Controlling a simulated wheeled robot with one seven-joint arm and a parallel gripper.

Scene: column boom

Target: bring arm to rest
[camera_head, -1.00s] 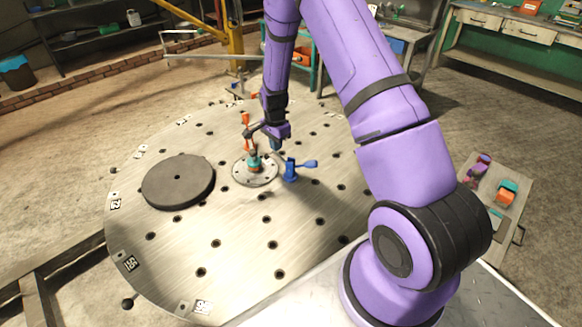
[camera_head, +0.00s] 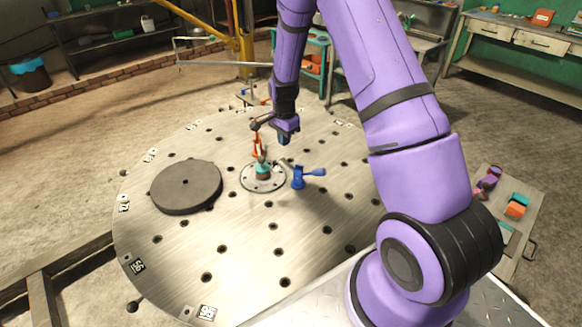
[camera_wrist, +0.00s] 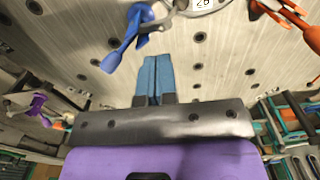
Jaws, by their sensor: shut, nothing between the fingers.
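My purple arm reaches over the round metal table (camera_head: 235,235). My gripper (camera_head: 284,138) hangs above the table near its middle, a little above the clamps. In the wrist view my gripper (camera_wrist: 155,68) shows two blue fingers side by side, shut and empty. A blue clamp (camera_head: 306,177) stands on the table just right of the small round plate; it also shows in the wrist view (camera_wrist: 128,38). An orange-handled clamp (camera_head: 258,147) stands at the plate's far side, and shows at the upper right of the wrist view (camera_wrist: 285,14). Nothing touches the fingers.
A dark disc (camera_head: 186,187) lies on the table's left part. The small round plate (camera_head: 249,183) bears a teal and red piece (camera_head: 263,170). A cart (camera_head: 530,210) with coloured parts stands at the right. A yellow post (camera_head: 245,45) rises behind. The table's front is clear.

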